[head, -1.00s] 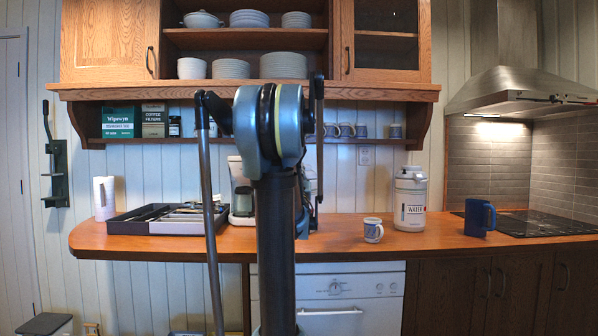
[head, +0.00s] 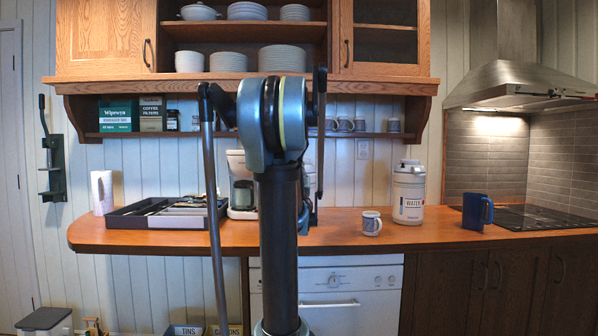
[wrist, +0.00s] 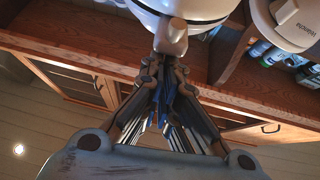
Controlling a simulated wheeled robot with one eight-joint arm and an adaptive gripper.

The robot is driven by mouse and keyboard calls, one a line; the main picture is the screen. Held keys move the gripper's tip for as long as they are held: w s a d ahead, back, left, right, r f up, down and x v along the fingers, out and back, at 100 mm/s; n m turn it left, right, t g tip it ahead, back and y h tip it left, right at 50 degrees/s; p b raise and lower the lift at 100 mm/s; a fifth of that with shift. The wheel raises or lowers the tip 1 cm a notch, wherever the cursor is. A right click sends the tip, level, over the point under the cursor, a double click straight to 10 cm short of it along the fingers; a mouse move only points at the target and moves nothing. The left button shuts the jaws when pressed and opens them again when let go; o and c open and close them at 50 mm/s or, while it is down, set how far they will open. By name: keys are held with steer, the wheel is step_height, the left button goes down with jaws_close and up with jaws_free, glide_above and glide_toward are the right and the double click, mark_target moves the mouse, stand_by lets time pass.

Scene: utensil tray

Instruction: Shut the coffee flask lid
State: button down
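In the wrist view a large white rounded vessel (wrist: 205,8) with a short pale spout or knob (wrist: 171,36) fills the top middle. It seems to be the coffee flask, but no label shows. I cannot tell how its lid stands. The fingers of my gripper (wrist: 165,68) point at this spout from below in the picture. The tips look close together and near it; contact is unclear. In the head view my arm hides the gripper and the counter behind it. A white flask marked WATER (head: 408,190) stands upright on the right of the counter.
The wooden counter (head: 340,240) holds a utensil tray (head: 125,222), a white coffee maker (head: 238,165), a small mug (head: 371,223) and a blue mug (head: 478,211). A shelf (head: 380,135) hangs above. Bare counter lies between the small mug and my arm.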

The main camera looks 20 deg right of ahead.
steer(key=s+a+f, duration=0.3)
steer(key=s+a, duration=0.1)
steer(key=s, duration=0.4)
steer(key=s+a+f+n+g+y, duration=0.15)
steer(key=a+f+g+y, duration=0.3)
steer(key=a+f, duration=0.45)
steer(key=s+a+f+n+g+y, duration=0.15)
steer(key=a+f+g+y, duration=0.35)
steer(key=f, duration=0.6)
steer(key=s+a+f+g, duration=0.2)
steer(key=s+f+g, duration=0.1)
steer(key=s+f, duration=0.3)
steer(key=s+a+f+n+g, duration=0.1)
steer(key=s+a+f+g, duration=0.2)
steer(key=s+f, duration=0.3)
steer(key=s+a+f+n+g, duration=0.1)
steer(key=s+f+g, duration=0.3)
steer(key=s, duration=1)
step_height(320, 180, down, 3)
steer(key=shift+s+a+r+g, duration=0.1)
steer(key=shift+s+a+g, duration=0.2)
steer(key=shift+a, duration=0.5)
steer(key=shift+w+y, duration=0.1)
steer(key=shift+y, duration=0.15)
